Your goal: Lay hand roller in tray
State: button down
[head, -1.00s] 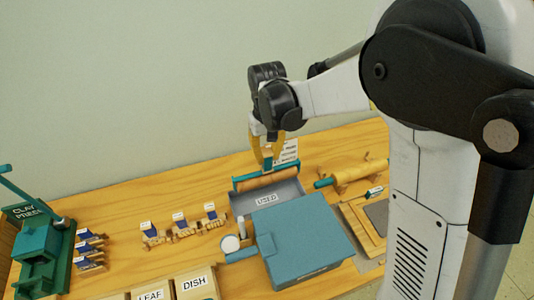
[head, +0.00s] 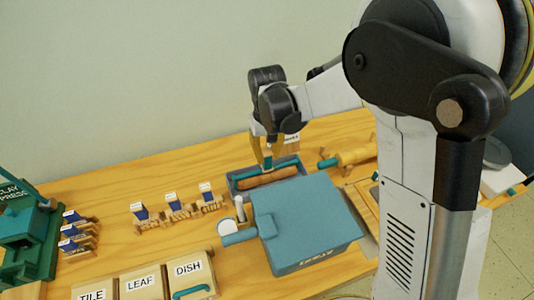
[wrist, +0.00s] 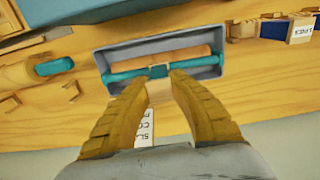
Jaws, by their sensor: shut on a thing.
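The hand roller has a tan-orange cylinder and a teal frame (head: 270,176). It lies lengthwise within the walls of the grey tray (head: 231,184) at the back of the table. My gripper (head: 267,163) points down over the tray and is shut on the roller's teal frame. In the wrist view my fingertips (wrist: 159,78) close on the middle of the teal bar, with the roller's cylinder (wrist: 165,57) beside it between the tray's walls (wrist: 135,45). Whether the roller rests on the tray floor cannot be told.
A large blue box (head: 302,225) stands just in front of the tray. A wooden rolling pin (head: 350,157) lies to the right. Boxes marked LEAF (head: 141,282) and DISH (head: 190,270) are at front.

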jog(key=c, duration=0.8)
grip_release()
jog(key=shift+c, duration=0.2)
jog(key=shift+r, duration=0.1)
jog(key=shift+r+p, duration=3.4)
jog(key=shift+r, duration=1.45)
